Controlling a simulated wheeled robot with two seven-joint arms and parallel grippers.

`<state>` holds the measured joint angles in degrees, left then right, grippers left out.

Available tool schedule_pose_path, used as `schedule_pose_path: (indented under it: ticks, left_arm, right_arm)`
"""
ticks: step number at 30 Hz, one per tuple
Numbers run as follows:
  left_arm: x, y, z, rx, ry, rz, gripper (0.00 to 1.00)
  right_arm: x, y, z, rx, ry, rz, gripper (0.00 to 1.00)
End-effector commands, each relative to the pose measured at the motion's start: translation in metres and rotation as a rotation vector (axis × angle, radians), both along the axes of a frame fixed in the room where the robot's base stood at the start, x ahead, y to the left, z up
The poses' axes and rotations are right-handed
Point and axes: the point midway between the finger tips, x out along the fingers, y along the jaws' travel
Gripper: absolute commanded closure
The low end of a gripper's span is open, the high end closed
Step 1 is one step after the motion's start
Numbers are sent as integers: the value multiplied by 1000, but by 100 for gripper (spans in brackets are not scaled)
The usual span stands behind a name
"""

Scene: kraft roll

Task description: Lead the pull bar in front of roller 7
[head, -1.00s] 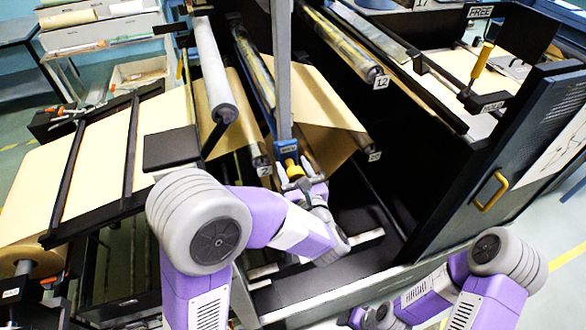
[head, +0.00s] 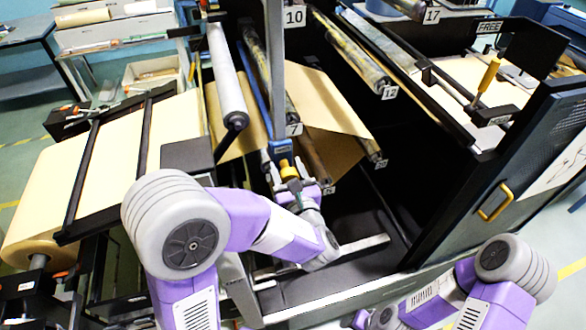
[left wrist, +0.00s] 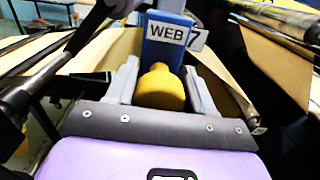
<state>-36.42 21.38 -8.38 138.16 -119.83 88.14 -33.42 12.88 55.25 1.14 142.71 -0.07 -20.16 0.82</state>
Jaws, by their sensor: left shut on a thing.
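The pull bar shows as a blue block with a white WEB plate (left wrist: 167,31) and a yellow knob (left wrist: 160,88) in the left wrist view. My left gripper (left wrist: 158,85) has its two grey fingers on either side of the knob and is shut on it. In the head view my left gripper (head: 291,183) holds the yellow knob (head: 287,169) just below roller 7's label (head: 294,130). The 7 label (left wrist: 197,40) shows right beside the WEB plate in the left wrist view. My right gripper (head: 375,319) is low at the bottom edge; its fingers are unclear.
Brown kraft paper (head: 318,105) hangs among the rollers. A pale roller (head: 226,75) is to the left, and roller 12 (head: 358,55) is to the right. A dark cabinet panel with a yellow handle (head: 495,201) bounds the right. A dark gap lies right of the gripper.

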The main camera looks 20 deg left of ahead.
Motion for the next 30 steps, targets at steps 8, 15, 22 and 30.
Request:
schedule_pose_path:
  ticks: [8,15,22,30]
  left_arm:
    - [-1,2,1,0,-2,4,96]
    - [-1,2,5,-1,-3,3,96]
    - [-1,2,43,-1,-3,3,96]
    - [-2,3,86,0,-4,3,96]
  right_arm:
    - [0,0,0,0,0,0,49]
    - [0,0,4,0,0,0,49]
    - [0,0,36,0,0,0,49]
    - [0,0,71,0,0,0,49]
